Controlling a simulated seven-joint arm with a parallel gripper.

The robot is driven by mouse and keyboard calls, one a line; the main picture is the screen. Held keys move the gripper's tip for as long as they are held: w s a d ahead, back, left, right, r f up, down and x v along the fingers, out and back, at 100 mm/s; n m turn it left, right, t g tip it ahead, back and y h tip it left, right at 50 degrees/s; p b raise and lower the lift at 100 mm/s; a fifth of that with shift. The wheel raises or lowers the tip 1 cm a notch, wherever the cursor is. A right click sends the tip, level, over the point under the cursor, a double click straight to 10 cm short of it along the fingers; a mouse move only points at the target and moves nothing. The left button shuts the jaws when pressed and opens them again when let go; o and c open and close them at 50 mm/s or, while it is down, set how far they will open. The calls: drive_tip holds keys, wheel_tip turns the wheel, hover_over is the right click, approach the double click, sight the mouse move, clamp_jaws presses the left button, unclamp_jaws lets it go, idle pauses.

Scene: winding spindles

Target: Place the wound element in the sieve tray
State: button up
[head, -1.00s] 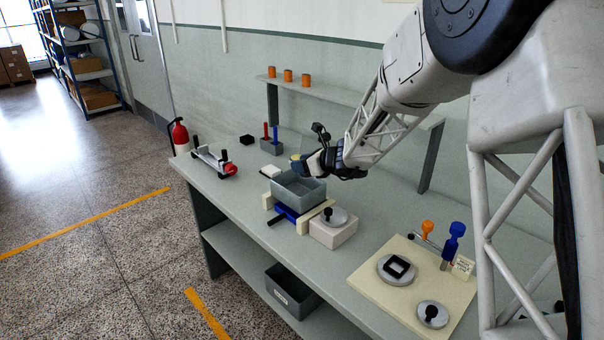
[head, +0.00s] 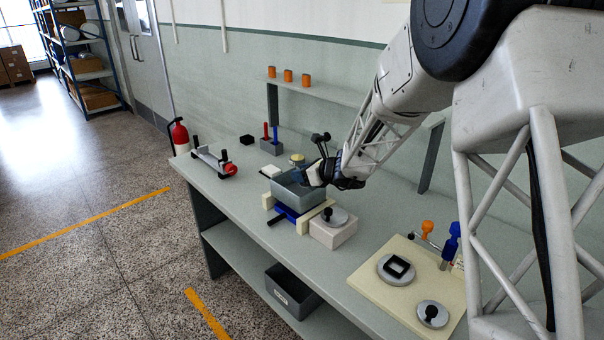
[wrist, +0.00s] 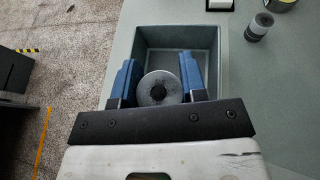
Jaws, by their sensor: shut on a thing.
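In the head view my gripper (head: 312,175) reaches over the tray (head: 303,194) from the right. The element is hidden there, and its height above the floor is unclear.
The tray stands between cream blocks (head: 302,223). A pale box with a black-knobbed disc (head: 337,217) is close to its right. A holder with red and blue pegs (head: 271,146) stands behind. A cream board (head: 375,290) with discs lies at the front right.

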drive_tip(key=shift+f, duration=0.55)
drive_tip(key=o, duration=0.9)
drive_tip(key=shift+o, duration=0.2)
drive_tip(key=shift+r, duration=0.1)
drive_tip(key=shift+r, duration=0.45)
drive_tip(key=shift+s+d+r, duration=0.15)
drive_tip(key=shift+d, duration=0.1)
drive_tip(key=v, duration=1.1)
drive_tip(key=shift+s+d+r, duration=0.1)
drive_tip(key=shift+d, duration=0.05)
